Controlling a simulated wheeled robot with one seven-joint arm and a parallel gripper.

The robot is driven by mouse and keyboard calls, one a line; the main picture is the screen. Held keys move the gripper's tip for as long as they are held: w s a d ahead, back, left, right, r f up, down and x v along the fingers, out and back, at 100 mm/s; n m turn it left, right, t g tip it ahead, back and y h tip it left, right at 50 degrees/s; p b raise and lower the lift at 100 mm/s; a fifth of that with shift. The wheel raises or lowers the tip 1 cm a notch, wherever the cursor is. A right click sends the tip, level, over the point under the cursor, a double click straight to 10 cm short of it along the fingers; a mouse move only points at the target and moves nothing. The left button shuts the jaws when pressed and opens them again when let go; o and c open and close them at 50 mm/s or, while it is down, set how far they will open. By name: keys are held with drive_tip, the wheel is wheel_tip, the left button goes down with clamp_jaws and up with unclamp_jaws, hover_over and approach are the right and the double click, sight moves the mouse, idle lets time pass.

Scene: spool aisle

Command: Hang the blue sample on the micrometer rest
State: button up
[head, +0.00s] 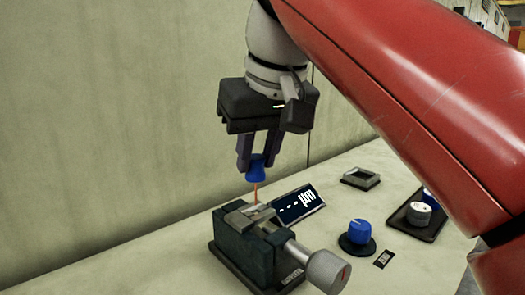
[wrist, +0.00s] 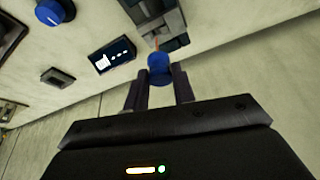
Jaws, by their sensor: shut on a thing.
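My gripper (head: 257,157) is shut on the blue sample (head: 256,172), a small blue cap with a thin orange-red strand hanging down from it. In the wrist view the blue sample (wrist: 159,70) sits between the fingertips of my gripper (wrist: 159,84). The micrometer (head: 262,247) is a dark block on the table with a silver thimble at its right. Its light-coloured rest (head: 245,219) is on top. The sample is just above the rest, and the strand's lower end is close to it. I cannot tell whether they touch.
A small display (head: 297,203) marked "µm" stands behind the micrometer. A wall rises behind.

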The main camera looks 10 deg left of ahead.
sight(260, 175)
drive_tip(key=shift+f, duration=0.1)
drive_tip(key=shift+f+b, duration=2)
drive_tip(key=shift+f, duration=0.5)
drive_tip(key=o, duration=1)
drive_tip(key=shift+o, duration=0.2)
drive_tip(key=shift+r, duration=0.1)
drive_tip(key=p+v, duration=0.2)
drive_tip(key=v, duration=0.5)
drive_tip(key=shift+p, duration=0.35)
drive_tip(key=shift+s+d+r, duration=0.1)
drive_tip(key=shift+s+r, duration=0.05)
drive_tip(key=shift+r, duration=0.15)
